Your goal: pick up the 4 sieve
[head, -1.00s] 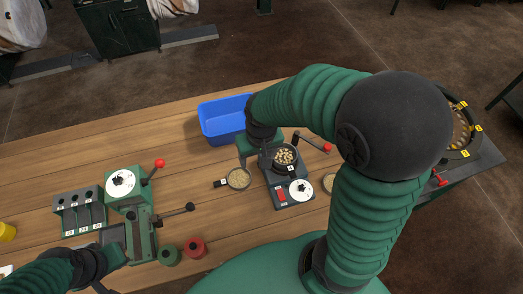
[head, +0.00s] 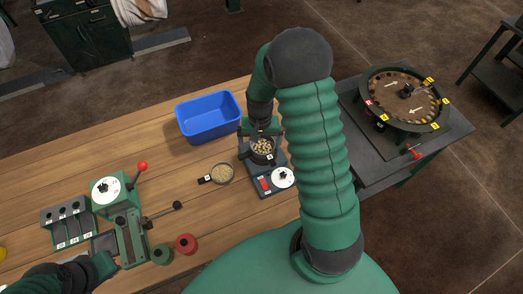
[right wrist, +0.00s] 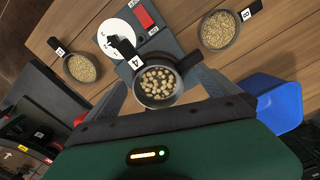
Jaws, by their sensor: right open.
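The 4 sieve (head: 262,147) is a dark round pan of pale nuts seated on a grey shaker base (head: 266,179) on the bench. It also shows in the right wrist view (right wrist: 157,84), with its "4" tag on the handle. My right gripper (head: 262,130) is at the far side of the sieve, pointing down. In the right wrist view its open fingers (right wrist: 165,88) lie on either side of the pan; I cannot tell whether they touch it. My left gripper (head: 108,264) is at the lower left near the green press; its fingertips are unclear.
A blue bin (head: 208,117) stands behind left. A green press (head: 130,238) is at left, a round drum (head: 405,98) at right.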

